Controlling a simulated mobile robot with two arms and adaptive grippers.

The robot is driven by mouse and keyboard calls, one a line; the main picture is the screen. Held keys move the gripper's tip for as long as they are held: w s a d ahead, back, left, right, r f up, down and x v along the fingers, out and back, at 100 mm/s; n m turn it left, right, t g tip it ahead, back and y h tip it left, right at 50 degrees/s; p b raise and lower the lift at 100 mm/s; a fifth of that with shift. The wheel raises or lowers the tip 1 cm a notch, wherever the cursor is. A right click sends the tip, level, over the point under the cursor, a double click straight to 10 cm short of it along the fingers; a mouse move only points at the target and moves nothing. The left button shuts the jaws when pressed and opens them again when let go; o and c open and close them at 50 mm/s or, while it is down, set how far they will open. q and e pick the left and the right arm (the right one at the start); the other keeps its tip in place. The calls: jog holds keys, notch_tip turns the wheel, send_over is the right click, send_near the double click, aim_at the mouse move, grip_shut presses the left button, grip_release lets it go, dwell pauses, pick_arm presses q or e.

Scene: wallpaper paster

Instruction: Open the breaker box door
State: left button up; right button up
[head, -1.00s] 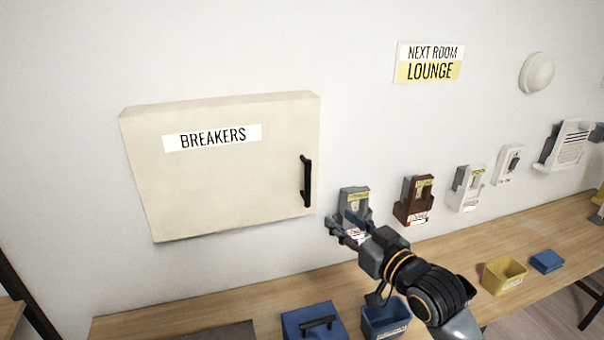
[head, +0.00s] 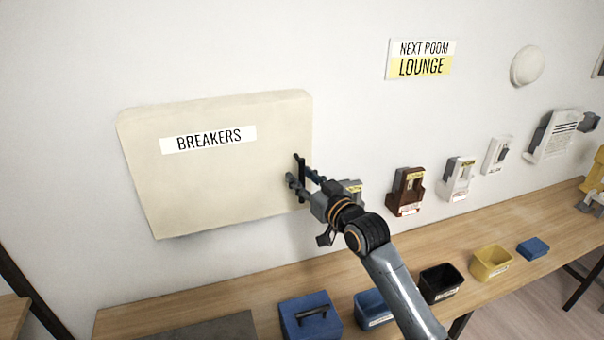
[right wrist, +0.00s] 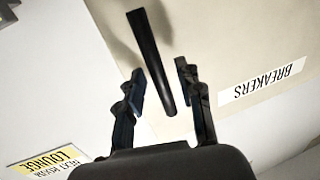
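The cream breaker box door (head: 220,185) is shut on the wall, with a "BREAKERS" label (head: 209,139) on its front. Its black bar handle (head: 300,176) stands upright near the door's right edge. My right gripper (head: 300,181) is at the handle, with its fingers open on either side of the bar. In the right wrist view, the handle (right wrist: 151,65) reaches down between the two open fingers (right wrist: 161,85), with gaps visible beside it. My left gripper is not in view.
Several wall switch units, including a brown one (head: 406,190), hang to the right of the box. Below, a wooden table (head: 480,222) holds a blue box with a handle (head: 310,316), a black bin (head: 441,284) and a yellow bin (head: 490,262).

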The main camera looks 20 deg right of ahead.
jog(key=shift+w+a, duration=0.1)
jog(key=shift+w, duration=0.1)
grip_shut()
jog(key=shift+f, duration=0.1)
